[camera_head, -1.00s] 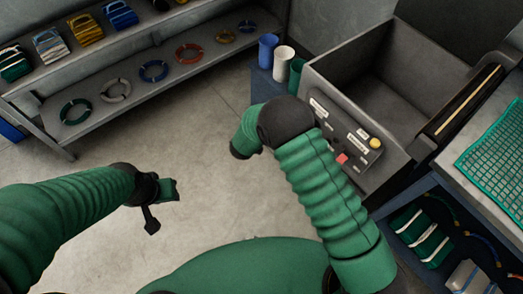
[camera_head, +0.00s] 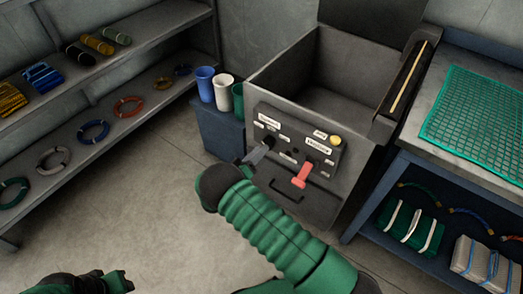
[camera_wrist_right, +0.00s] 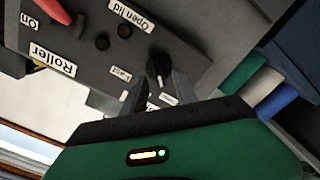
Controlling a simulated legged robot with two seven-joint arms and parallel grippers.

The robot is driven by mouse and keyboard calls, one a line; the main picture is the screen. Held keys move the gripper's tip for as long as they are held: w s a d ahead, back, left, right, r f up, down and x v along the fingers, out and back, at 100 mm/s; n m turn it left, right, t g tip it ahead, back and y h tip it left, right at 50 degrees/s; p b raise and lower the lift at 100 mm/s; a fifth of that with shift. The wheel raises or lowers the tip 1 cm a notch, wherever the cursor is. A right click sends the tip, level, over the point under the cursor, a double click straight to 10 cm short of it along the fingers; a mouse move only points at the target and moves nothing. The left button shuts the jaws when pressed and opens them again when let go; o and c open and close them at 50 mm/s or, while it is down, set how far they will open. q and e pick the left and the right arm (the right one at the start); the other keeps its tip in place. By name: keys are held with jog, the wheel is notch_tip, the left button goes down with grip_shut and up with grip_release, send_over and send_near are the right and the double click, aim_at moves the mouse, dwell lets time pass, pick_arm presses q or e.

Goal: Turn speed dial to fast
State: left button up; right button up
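The speed dial is a small black knob with a pale pointer mark (camera_wrist_right: 159,69) on the grey machine's control panel (camera_head: 290,150). In the head view the dial (camera_head: 270,141) sits at the panel's left, just beyond my right fingertips. My right gripper (camera_head: 257,153) reaches up to it. In the right wrist view its two grey fingers (camera_wrist_right: 162,88) stand apart, one on each side of the dial; I cannot tell whether they touch it. Small white labels (camera_wrist_right: 121,73) beside the dial are too small to read surely. My left gripper (camera_head: 120,282) is low at the left, its fingers unclear.
A red lever (camera_head: 302,176) and a yellow button (camera_head: 335,140) are on the same panel, right of the dial. Blue, white and green cups (camera_head: 223,88) stand left of the machine. A bench with a green net (camera_head: 475,125) is at the right, and shelves (camera_head: 100,135) at the left.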

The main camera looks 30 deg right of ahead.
aim_at(268, 143)
jog(key=shift+x, duration=1.15)
grip_shut()
